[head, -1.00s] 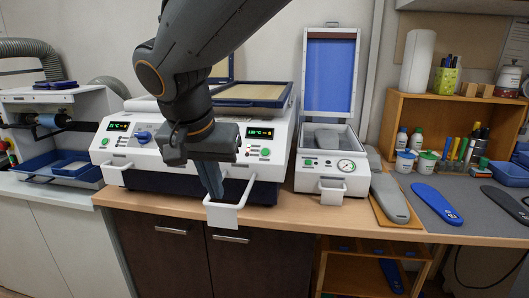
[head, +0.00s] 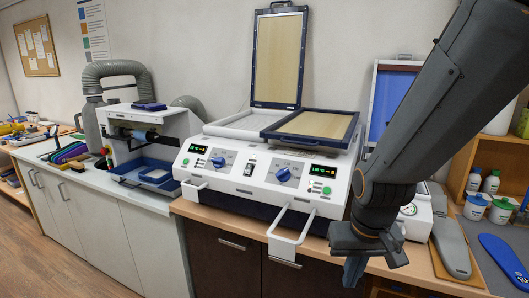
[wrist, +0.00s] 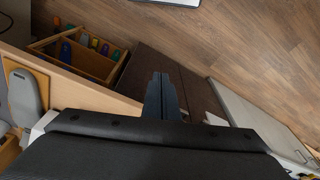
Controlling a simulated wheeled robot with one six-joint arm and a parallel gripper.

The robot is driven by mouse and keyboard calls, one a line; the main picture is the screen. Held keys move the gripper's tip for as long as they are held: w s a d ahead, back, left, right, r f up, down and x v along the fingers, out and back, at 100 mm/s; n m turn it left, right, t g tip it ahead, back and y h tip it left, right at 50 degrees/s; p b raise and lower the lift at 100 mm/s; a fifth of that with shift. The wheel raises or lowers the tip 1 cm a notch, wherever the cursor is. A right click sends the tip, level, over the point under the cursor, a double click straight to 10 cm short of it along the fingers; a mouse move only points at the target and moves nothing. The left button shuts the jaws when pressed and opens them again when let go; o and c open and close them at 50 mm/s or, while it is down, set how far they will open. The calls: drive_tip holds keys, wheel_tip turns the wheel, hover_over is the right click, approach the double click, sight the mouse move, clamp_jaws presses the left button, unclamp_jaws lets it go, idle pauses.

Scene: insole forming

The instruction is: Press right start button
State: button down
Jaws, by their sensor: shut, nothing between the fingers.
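The white forming machine (head: 250,190) stands on the counter in the head view. Its right panel has a lit display (head: 322,171), a blue dial (head: 284,175) and a green start button (head: 327,190), all uncovered. The left panel has its own display (head: 197,149), blue dial (head: 218,161) and green button (head: 186,162). My gripper (head: 354,272) is shut and empty, pointing down, to the right of and lower than the right button, apart from it. The wrist view shows the shut fingers (wrist: 161,82) over the counter front and floor; no button shows there.
A white handle (head: 290,238) sticks out at the machine's front. A smaller press with a gauge (head: 409,209) stands right, partly hidden by my arm. Grey (head: 452,245) and blue (head: 503,258) insoles lie farther right. Wood floor (wrist: 230,35) is clear before the cabinets.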

drive_tip(key=shift+s+d, duration=0.2)
drive_tip(key=shift+d, duration=0.2)
drive_tip(key=w+r+n+t+y+b, duration=0.1)
drive_tip(key=w+r+n+b, duration=0.2)
drive_tip(key=w+r+n, duration=0.3)
drive_tip(key=w+r+n+t+y+b, duration=0.1)
drive_tip(key=w+r+n+b, duration=0.2)
drive_tip(key=w+r+n, duration=0.4)
drive_tip(key=w+r, duration=0.4)
drive_tip(key=r, duration=0.6)
drive_tip(key=shift+w+a+r, duration=0.15)
drive_tip(key=p, duration=0.3)
approach(325, 190)
wheel_tip(325, 190, down, 2)
drive_tip(key=a, duration=0.2)
drive_tip(key=shift+w+d+f+p, duration=0.15)
drive_tip(key=shift+w+f+p, duration=0.15)
drive_tip(key=shift+f, duration=0.3)
drive_tip(key=shift+w+d+f+p, duration=0.2)
drive_tip(key=shift+f+p, duration=0.1)
drive_tip(key=shift+f, duration=0.25)
drive_tip(key=shift+w+d+f, duration=0.15)
drive_tip(key=shift+w+f, duration=0.2)
drive_tip(key=shift+f, duration=0.1)
